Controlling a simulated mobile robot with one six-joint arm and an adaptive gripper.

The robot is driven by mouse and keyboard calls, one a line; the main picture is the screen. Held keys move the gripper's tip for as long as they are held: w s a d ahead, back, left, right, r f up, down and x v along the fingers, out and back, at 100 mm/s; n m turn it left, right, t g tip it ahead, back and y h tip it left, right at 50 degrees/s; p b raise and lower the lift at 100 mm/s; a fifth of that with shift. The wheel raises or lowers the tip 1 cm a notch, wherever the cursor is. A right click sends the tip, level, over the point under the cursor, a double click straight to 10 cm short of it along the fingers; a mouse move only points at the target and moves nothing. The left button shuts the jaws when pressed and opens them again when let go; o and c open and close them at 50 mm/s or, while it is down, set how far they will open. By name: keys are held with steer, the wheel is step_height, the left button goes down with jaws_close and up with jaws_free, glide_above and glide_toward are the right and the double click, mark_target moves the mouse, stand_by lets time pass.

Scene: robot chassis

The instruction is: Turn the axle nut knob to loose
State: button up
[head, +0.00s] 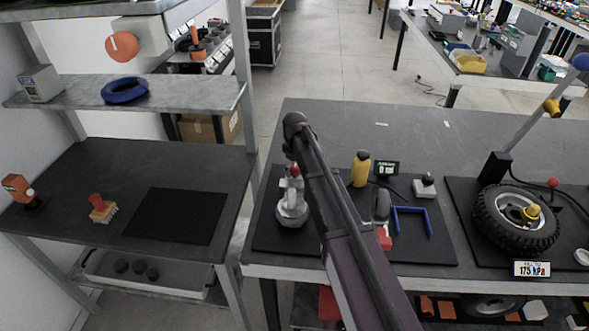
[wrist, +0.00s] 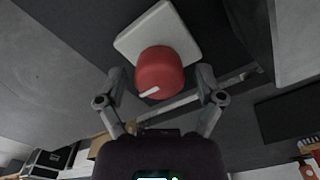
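A red round knob (wrist: 160,70) with a white pointer mark stands on a white square base (wrist: 160,30) in the wrist view. The pointer end lies at the lower left of its face. My gripper (wrist: 161,73) is open, with one finger on each side of the knob and a gap visible at both sides. In the head view my arm crosses the middle of the workbench and I cannot make out my gripper clearly. A small red part (head: 385,237) shows beside the arm; I cannot tell if it is this knob.
On the workbench are a grey device (head: 292,205), a yellow bottle (head: 361,169), a blue U-shaped bracket (head: 413,222) and a tyre (head: 490,225). A white box with an orange dial (head: 122,46) is at the upper left. The bench's back is largely clear.

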mark_target(295, 167)
steer(key=shift+m, duration=0.3)
stand_by(0.4)
steer(key=m, duration=1.1)
steer(key=shift+m, duration=0.3)
steer(key=m, duration=1.1)
steer(key=shift+m, duration=0.3)
steer(key=shift+r+p, duration=0.35)
step_height(295, 167, up, 14)
steer(key=p, duration=1.4)
steer(key=s+d+n, duration=1)
steer(key=s+d, duration=0.8)
steer(key=d, duration=0.1)
steer(key=shift+d+f+t+b, duration=0.3)
steer(key=shift+d+f+b, duration=0.05)
steer(key=shift+f+b, duration=0.1)
